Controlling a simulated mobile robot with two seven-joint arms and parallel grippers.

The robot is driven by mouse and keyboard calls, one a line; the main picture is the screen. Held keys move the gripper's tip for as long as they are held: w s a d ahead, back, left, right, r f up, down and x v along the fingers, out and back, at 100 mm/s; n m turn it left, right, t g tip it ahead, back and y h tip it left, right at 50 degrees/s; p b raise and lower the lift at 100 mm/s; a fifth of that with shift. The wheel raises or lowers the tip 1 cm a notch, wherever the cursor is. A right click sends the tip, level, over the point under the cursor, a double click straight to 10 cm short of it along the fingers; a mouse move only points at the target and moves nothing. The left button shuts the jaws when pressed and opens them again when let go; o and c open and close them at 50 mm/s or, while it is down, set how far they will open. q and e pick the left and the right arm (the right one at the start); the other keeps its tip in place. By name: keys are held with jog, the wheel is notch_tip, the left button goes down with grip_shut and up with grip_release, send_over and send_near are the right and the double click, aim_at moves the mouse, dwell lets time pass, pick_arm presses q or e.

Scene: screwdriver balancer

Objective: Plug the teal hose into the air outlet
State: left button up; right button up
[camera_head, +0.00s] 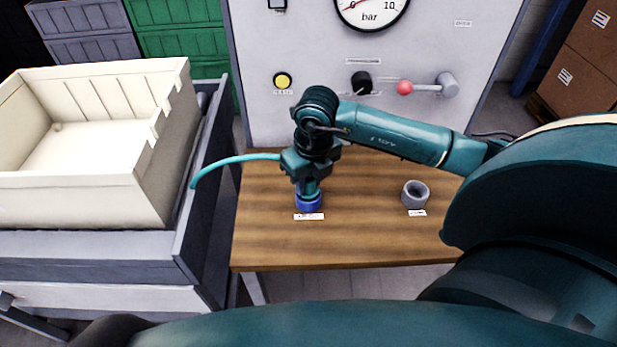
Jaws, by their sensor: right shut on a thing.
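The teal hose (232,161) arches from beside the cream crate at the left up to my right gripper. My right gripper (308,183) points down over the wooden table and is shut on the hose's end, which the fingers mostly hide. A blue collared fitting (309,203) is directly below the fingers, with a white label in front. I cannot tell whether the hose end touches it or is seated in it. A grey ring-shaped fitting (415,194) stands apart to the right, open at the top, also labelled. The labels are too small to read. My left gripper is not in view.
The wooden table (345,247) is clear in front of the fittings. Behind is a grey panel with a gauge (371,12), a yellow button (283,80), a black knob (361,82) and a red-tipped lever (405,88). A cream crate (75,200) stands left.

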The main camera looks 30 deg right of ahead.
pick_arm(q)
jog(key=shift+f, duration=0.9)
pick_arm(e)
jog(key=shift+f, duration=0.35)
jog(key=o, duration=1.1)
jog(key=shift+r, duration=0.75)
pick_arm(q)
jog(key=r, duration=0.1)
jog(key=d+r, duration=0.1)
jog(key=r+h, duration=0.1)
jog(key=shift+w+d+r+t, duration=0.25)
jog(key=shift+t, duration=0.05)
pick_arm(e)
notch_tip(320, 180, up, 12)
jog(key=s, duration=0.1)
jog(key=shift+s, duration=0.3)
